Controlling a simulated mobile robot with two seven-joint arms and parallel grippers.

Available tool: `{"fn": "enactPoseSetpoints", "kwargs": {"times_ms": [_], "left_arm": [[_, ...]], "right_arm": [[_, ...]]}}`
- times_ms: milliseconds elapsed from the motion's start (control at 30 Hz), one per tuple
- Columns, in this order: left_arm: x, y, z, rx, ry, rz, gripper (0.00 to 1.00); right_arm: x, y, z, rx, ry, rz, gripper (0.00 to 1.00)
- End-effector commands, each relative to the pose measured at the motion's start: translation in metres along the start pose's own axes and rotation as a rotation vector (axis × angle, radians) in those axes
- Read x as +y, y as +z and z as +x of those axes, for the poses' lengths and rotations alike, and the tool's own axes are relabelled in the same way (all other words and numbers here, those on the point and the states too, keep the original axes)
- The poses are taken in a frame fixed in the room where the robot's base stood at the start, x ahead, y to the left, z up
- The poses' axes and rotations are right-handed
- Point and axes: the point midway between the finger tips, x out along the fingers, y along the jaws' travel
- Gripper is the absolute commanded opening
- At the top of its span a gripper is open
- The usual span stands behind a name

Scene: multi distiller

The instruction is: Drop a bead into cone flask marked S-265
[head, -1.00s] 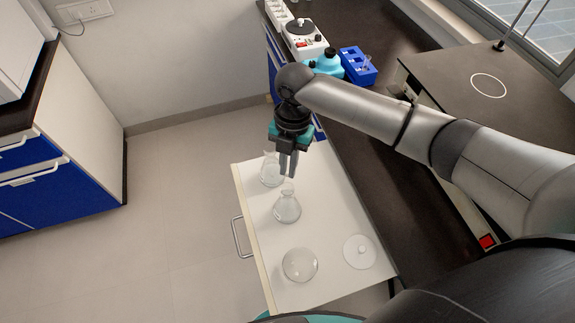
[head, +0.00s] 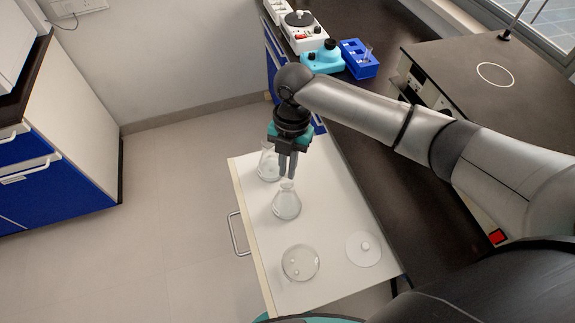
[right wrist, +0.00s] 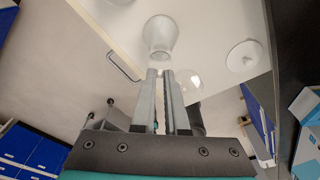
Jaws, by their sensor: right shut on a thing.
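A clear cone flask (head: 286,205) stands upright on the white pulled-out drawer top (head: 325,215). A second clear cone flask (head: 268,167) stands behind it, partly hidden by my gripper. I cannot read a marking on either. My right gripper (head: 287,176) points down, its fingertips close to the front flask's mouth. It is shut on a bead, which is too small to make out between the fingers. In the right wrist view, the fingertips (right wrist: 160,73) are close to the mouth of a flask (right wrist: 160,35). My left gripper is not in view.
A clear round dish (head: 300,263) with a few small white beads lies at the front of the surface. A white round lid (head: 363,248) with a knob lies right of it. A dark counter (head: 385,190) runs along the right, with a blue rack (head: 360,60) at the back.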

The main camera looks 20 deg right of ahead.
Motion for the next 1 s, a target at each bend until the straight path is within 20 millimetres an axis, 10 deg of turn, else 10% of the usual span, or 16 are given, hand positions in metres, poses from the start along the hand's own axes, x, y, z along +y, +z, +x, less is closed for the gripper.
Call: {"fn": "enactPoseSetpoints", "kwargs": {"times_ms": [900, 1000], "left_arm": [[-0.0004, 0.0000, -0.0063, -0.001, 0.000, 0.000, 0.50], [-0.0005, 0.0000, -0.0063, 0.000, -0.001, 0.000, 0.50]], "right_arm": [[0.0004, -0.0005, 0.0006, 0.000, 0.000, 0.000, 0.00], [0.0004, -0.0005, 0.0005, 0.000, 0.000, 0.000, 0.23]]}}
